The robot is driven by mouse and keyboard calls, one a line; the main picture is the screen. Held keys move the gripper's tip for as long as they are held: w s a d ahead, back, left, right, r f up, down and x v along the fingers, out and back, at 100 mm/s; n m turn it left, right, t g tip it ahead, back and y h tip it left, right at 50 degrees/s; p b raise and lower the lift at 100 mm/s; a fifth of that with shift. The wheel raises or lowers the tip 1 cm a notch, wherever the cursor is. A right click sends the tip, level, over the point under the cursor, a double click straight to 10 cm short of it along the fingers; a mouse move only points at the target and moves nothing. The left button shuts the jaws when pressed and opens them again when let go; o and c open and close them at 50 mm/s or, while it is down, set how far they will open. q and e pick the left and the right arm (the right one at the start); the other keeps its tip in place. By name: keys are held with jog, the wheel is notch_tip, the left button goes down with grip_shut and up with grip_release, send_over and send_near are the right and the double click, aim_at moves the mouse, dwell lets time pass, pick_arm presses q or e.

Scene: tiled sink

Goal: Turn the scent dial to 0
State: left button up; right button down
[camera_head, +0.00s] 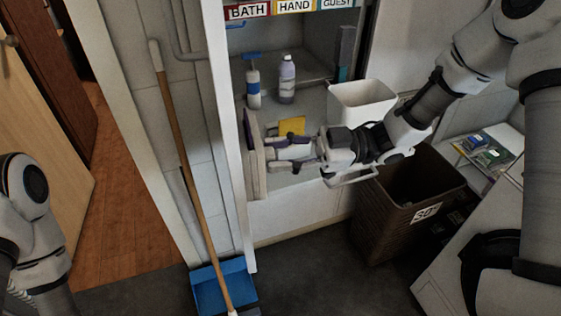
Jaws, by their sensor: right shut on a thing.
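My right gripper (273,154) reaches in from the right, at the opening of the shelf unit. Its two dark fingers lie above and below a small pale thing, which seems to be the scent dial, and are shut on it. Their tips point left at a pale upright panel (259,175) on the unit's left side. The dial's markings and its present setting cannot be read, as the gripper covers most of it. My left arm shows at the left edge, but its gripper is out of view.
A spray bottle (253,86) and a pale bottle (287,80) stand behind the gripper. A yellow item (292,126) and a white bin (362,98) are close by. A brown basket (405,205) stands at right. A broom (180,150) and blue dustpan (222,285) stand left.

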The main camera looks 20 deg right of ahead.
jog(key=shift+n+b, duration=2.45)
jog(key=shift+n, duration=0.35)
jog(key=c, duration=0.8)
grip_release()
jog(key=shift+o, duration=0.2)
jog(key=s+d, duration=0.1)
jog(key=d, duration=1.1)
jog(key=shift+f, duration=0.25)
jog(key=shift+s, duration=0.1)
